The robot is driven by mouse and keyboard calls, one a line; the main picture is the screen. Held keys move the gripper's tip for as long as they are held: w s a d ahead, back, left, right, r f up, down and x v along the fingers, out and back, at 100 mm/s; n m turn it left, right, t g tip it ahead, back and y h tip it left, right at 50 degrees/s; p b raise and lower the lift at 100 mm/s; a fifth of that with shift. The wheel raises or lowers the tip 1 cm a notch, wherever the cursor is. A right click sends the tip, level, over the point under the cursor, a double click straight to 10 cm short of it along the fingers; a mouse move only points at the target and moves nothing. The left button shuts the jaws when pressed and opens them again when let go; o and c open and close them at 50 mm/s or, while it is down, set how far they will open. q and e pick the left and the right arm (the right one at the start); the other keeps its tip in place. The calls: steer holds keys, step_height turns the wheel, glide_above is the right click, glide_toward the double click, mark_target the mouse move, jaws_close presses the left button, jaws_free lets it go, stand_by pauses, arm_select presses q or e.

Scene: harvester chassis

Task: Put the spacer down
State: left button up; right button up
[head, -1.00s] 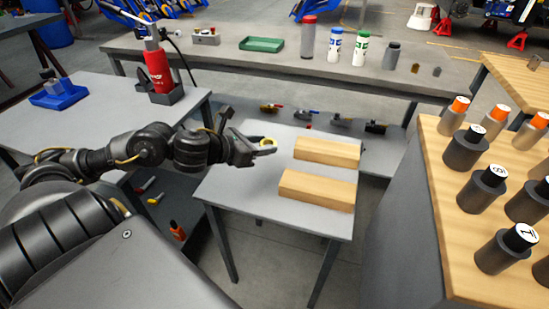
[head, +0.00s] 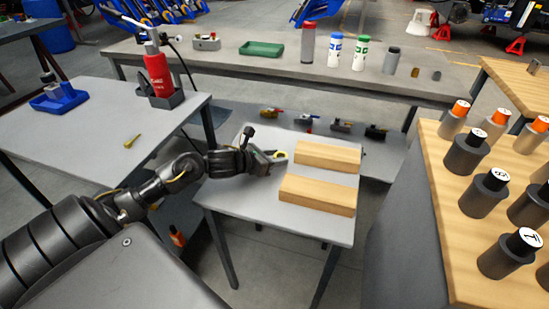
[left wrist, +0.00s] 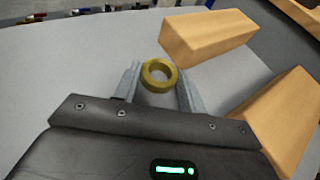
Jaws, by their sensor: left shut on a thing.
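The spacer is a brass-yellow ring (left wrist: 158,75). In the left wrist view it sits between the two grey fingers of my left gripper (left wrist: 158,84), near their tips. In the head view the spacer (head: 281,154) shows small at the end of my left gripper (head: 277,157), over the small grey table (head: 225,193), left of two wooden blocks. The gripper is shut on the ring. I cannot tell whether the ring touches the tabletop. My right gripper is not in view.
Two wooden blocks (head: 327,155) (head: 317,195) lie just right of the gripper. The tabletop is clear at the front left. A wooden-topped bench (head: 437,187) with several dark and orange-capped cylinders stands at right. A long grey bench (head: 225,63) stands behind.

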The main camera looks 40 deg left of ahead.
arm_select(q)
steer(key=shift+f, duration=0.25)
steer(key=o, duration=1.1)
steer(key=shift+c, duration=0.2)
steer(key=shift+r, duration=0.15)
steer(key=v, duration=1.2)
steer(key=shift+s, duration=0.1)
